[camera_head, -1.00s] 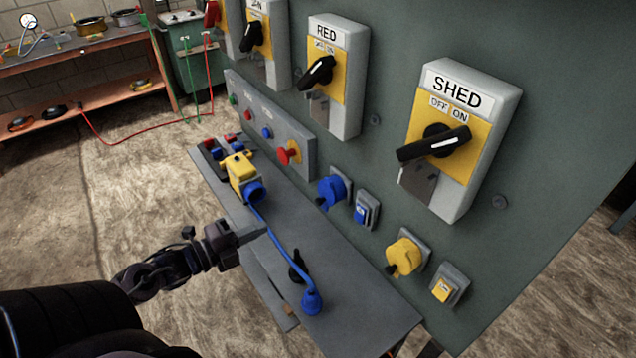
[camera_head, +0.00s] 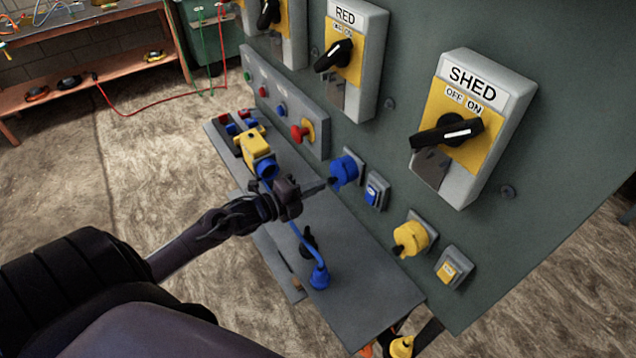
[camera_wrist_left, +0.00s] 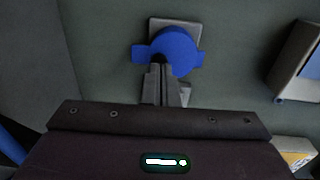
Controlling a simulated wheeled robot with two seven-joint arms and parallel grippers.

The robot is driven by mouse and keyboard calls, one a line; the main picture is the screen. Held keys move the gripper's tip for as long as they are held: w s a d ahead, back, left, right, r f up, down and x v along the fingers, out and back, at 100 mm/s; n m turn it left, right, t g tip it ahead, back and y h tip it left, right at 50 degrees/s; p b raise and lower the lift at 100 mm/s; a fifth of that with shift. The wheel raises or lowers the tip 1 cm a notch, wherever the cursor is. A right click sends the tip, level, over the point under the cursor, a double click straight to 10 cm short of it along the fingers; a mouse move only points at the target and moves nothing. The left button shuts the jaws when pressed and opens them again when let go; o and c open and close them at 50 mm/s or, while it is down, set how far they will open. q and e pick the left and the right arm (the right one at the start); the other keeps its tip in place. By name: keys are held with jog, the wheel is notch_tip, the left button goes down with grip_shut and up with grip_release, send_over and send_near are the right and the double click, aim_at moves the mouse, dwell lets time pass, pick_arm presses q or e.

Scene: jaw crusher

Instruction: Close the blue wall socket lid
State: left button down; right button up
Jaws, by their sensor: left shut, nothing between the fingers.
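The blue wall socket (camera_head: 344,171) is mounted on the grey-green panel, right of the red emergency button. Its round blue lid faces outward in the wrist view (camera_wrist_left: 178,50), in front of a grey square backplate. My left gripper (camera_head: 322,186) is shut and empty, its fingers pointing at the socket's lower left side. In the wrist view the closed fingertips (camera_wrist_left: 158,75) are just below the blue lid and overlap its lower edge. I cannot tell whether they touch it. My right gripper is not in view.
A blue switch (camera_head: 376,191) is right of the socket, and a yellow wall socket (camera_head: 411,238) is lower right. The grey shelf (camera_head: 350,270) below holds a yellow box (camera_head: 256,150) and a blue plug (camera_head: 319,277) with its cable. The SHED switch box (camera_head: 462,130) projects above.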

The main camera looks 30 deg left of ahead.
pick_arm(q)
jog(key=shift+w+d, duration=0.2)
jog(key=shift+w, duration=0.25)
jog(key=b, duration=0.2)
jog(key=t+b, duration=0.1)
jog(key=shift+w+d+f+b, duration=0.15)
jog(key=shift+w+f+b, duration=0.05)
jog(key=shift+w+b, duration=0.2)
